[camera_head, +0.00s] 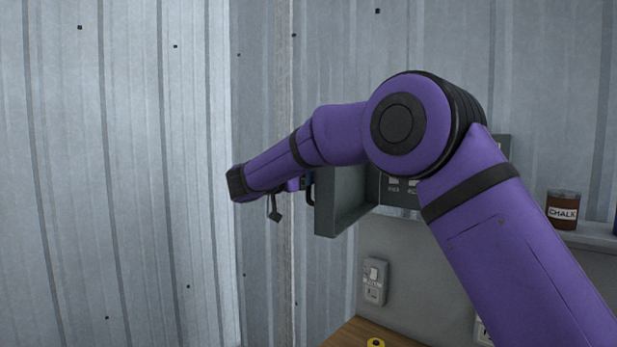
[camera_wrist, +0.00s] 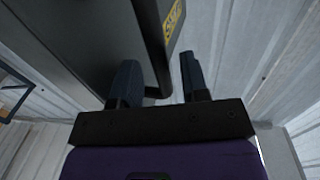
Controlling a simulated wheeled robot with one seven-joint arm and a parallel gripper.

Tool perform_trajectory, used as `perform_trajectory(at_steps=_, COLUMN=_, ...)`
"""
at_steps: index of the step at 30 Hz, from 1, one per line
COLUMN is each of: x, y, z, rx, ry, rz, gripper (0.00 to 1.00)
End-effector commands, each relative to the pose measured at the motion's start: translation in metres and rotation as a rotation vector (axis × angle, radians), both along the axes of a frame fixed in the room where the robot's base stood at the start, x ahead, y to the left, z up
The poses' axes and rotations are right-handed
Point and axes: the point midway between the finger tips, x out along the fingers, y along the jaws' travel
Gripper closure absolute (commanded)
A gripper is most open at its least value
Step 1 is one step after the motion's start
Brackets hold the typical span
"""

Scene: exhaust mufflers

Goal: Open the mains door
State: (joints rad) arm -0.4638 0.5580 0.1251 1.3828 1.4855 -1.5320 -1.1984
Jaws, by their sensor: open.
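The mains door (camera_head: 340,208) is a grey panel swung out from the wall box (camera_head: 400,198), with some of the switches inside showing. My arm hides much of the box. In the wrist view the door (camera_wrist: 75,40) fills the upper left, with a dark bar handle (camera_wrist: 150,40) and a yellow label. My gripper (camera_wrist: 160,82) is open, and the handle's lower end appears between its two fingers. I cannot tell whether either finger touches it. In the head view my gripper (camera_head: 278,207) is partly hidden, just left of the door.
Corrugated metal walls (camera_head: 130,170) stand to the left and behind. A chalk tin (camera_head: 562,209) sits on a shelf (camera_head: 592,236) at the right.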

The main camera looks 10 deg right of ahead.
Motion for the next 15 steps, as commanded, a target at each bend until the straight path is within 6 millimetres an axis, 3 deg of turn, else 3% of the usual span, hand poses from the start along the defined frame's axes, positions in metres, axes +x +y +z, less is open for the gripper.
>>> perform_trajectory(at_steps=9, x=-0.035, y=0.049, z=0.000, rx=-0.001, ry=-0.001, rz=0.003, gripper=0.59)
perform_trajectory(at_steps=15, x=-0.050, y=0.068, z=0.000, rx=0.000, ry=0.000, rz=0.002, gripper=0.59)
